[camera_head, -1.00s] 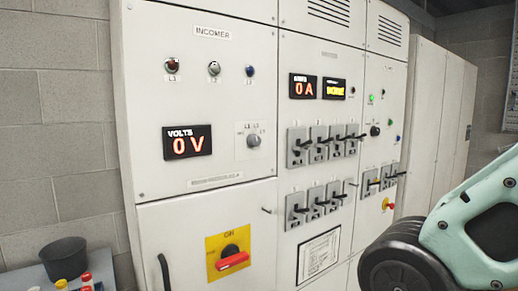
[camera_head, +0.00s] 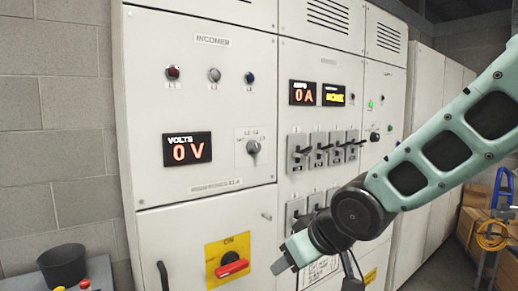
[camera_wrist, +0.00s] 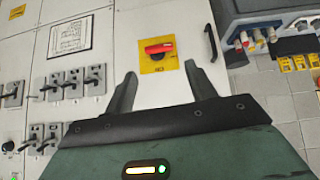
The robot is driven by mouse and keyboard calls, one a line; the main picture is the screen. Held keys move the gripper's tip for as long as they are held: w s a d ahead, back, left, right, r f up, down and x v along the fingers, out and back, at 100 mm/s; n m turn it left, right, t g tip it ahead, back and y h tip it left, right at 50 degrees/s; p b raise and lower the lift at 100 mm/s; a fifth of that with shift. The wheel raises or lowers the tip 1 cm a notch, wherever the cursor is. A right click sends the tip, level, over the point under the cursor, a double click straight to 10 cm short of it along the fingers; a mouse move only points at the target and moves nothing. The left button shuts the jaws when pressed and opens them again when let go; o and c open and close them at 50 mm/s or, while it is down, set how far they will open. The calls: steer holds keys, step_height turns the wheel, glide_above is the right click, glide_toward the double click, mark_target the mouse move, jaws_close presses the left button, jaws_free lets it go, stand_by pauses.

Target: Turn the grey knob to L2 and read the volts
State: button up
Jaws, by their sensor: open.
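The grey knob (camera_head: 253,147) sits on the incomer panel, on a plate with small position marks. Its pointer setting is too small to tell. The volts display (camera_head: 187,149) left of it shows 0 V in red digits. My gripper (camera_head: 283,262) is below and to the right of the knob, apart from the panel. In the wrist view my gripper (camera_wrist: 162,88) is open and empty, with two dark fingers apart. The red main switch handle (camera_head: 232,268) on a yellow plate shows between the fingers in the wrist view (camera_wrist: 160,48). The knob is not visible in the wrist view.
Rows of grey breaker handles (camera_head: 322,149) stick out right of the knob, partly behind my arm. A door handle (camera_head: 163,277) stands lower left. A black bucket (camera_head: 62,265) stands on a side table at left. A blue stepladder (camera_head: 497,215) stands at far right.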

steer(key=w+d+r+t+y, duration=0.2)
steer(key=w+r+t, duration=0.35)
steer(key=w, duration=0.75)
steer(key=n+t+y, duration=0.2)
steer(key=n+y, duration=0.1)
steer(key=y, duration=0.1)
glide_toward(257, 147)
steer(key=p+x, duration=0.7)
steer(key=shift+w, duration=0.3)
steer(key=shift+x, duration=0.8)
steer(key=c, duration=1)
steer(key=shift+o, duration=0.2)
